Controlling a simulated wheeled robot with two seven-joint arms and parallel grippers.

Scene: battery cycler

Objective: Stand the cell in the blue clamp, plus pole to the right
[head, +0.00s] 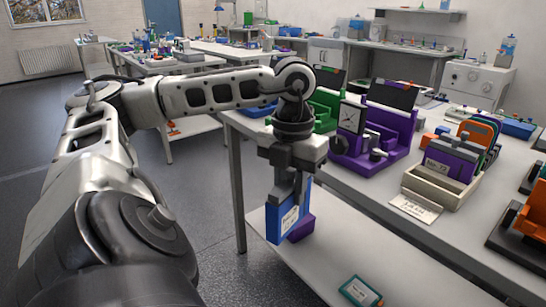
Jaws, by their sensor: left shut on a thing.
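My left gripper (288,191) points down and is shut on a flat blue cell (284,222) with a white label. It holds the cell upright in front of the bench edge, above the lower shelf as seen here. The pole markings are too small to read. A purple block (301,228) shows just behind the cell's lower right; I cannot tell whether it touches it. A blue piece (257,110) on the bench, partly hidden behind my left arm, may be the blue clamp. My right gripper is out of view.
A green clamp (325,112) and a purple clamp (400,122) stand on the bench. A beige tray (452,196) holds several cells, with a paper card (415,207) in front. An orange-and-black fixture (534,212) is at right. A teal-edged cell (360,291) lies on the lower shelf.

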